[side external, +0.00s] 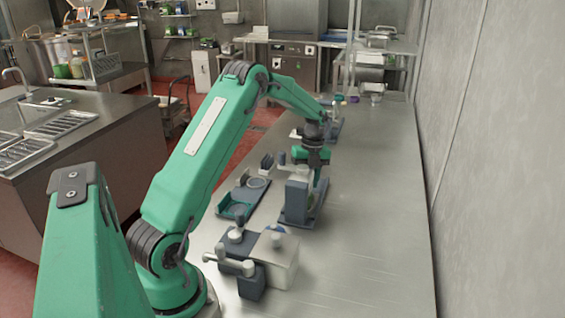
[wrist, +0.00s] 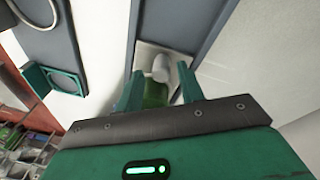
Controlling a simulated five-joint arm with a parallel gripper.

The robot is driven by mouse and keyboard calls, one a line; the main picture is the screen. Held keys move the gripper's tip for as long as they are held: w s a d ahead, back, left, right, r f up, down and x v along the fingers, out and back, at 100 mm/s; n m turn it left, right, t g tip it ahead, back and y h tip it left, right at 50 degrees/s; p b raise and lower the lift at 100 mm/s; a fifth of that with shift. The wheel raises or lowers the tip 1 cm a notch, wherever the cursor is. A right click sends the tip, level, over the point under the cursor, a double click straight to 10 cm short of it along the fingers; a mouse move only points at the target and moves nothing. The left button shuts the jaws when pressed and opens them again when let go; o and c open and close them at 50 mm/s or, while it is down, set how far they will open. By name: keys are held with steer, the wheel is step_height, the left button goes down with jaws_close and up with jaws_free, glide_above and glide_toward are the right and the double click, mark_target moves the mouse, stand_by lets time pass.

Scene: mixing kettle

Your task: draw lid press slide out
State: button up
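My gripper (side external: 312,158) is at a grey press-like stand (side external: 297,200) with a pale block, near the middle of the steel table. In the wrist view the two green fingers (wrist: 158,88) stand apart. A rounded white piece (wrist: 160,68) and a green piece (wrist: 155,95) show between them, with gaps at the sides. They lie over a pale plate between grey walls. I cannot tell which part is the lid. A pale box with a knob (side external: 278,262) stands nearer the camera.
A dark block with a pale lever (side external: 250,284) stands beside the pale box. Small dark and pale fixtures (side external: 334,128) stand farther along the table. The right side of the table (side external: 380,210) is clear up to the wall.

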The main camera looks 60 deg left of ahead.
steer(key=shift+s+d+f, duration=0.1)
steer(key=shift+d+f, duration=0.05)
steer(key=shift+f, duration=0.8)
steer(key=shift+f, duration=0.1)
steer(key=shift+c, duration=0.2)
steer(key=c, duration=0.6)
